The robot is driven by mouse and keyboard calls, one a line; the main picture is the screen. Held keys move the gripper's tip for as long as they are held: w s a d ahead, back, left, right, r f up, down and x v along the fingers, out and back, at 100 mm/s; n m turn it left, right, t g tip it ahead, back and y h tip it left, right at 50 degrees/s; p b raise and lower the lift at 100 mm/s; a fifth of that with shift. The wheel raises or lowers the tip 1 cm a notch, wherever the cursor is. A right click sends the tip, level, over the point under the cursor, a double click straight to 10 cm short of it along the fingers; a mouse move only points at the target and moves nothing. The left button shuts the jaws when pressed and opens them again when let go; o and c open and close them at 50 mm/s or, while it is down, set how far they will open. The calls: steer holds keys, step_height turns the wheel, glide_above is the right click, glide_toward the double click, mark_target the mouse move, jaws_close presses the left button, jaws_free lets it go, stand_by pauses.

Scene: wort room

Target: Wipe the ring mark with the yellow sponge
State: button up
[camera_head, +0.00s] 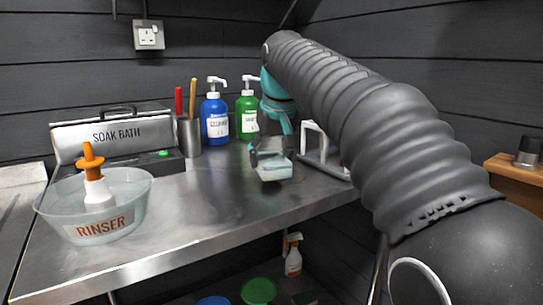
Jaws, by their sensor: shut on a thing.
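My gripper (271,154) points down over the right part of the steel worktop (170,222). It is shut on a pale blue-white block (273,171), which looks like a sponge. No yellow sponge can be made out. The block is at or just above the steel; I cannot tell whether it touches. I cannot make out a clear ring mark. Faint dark smudges show on the steel left of the block, and my arm hides part of the right side.
A rinser basin (70,227) holds an orange-handled tool (93,170). Behind stand a soak bath (115,135), a steel pot of handles (189,137), a blue pump bottle (214,118) and a green one (247,117). A white rack (318,155) is close right. The worktop's front-middle is clear.

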mark_target(297, 170)
steer(key=shift+f+b, duration=0.7)
steer(key=shift+f, duration=0.3)
stand_by(0.3)
steer(key=shift+w+d+p, duration=0.55)
steer(key=shift+w+d, duration=0.05)
steer(key=shift+d, duration=0.25)
steer(key=shift+w+d, duration=0.55)
steer(key=shift+d, duration=0.25)
steer(key=shift+w+d, duration=0.5)
steer(key=shift+d, duration=0.3)
steer(key=shift+w+d, duration=0.55)
steer(key=shift+d, duration=0.25)
steer(key=shift+s+a, duration=0.55)
steer(key=shift+a, duration=0.3)
steer(key=shift+s+a, duration=0.55)
steer(key=shift+a, duration=0.25)
steer(key=shift+s+a+f, duration=0.1)
steer(key=shift+s+a, duration=0.5)
steer(key=shift+a, duration=0.25)
steer(key=shift+s+a+f, duration=0.1)
steer(key=shift+s+a, duration=0.45)
steer(key=shift+a, duration=0.25)
steer(key=shift+c, duration=0.3)
steer(key=shift+r, duration=3.1)
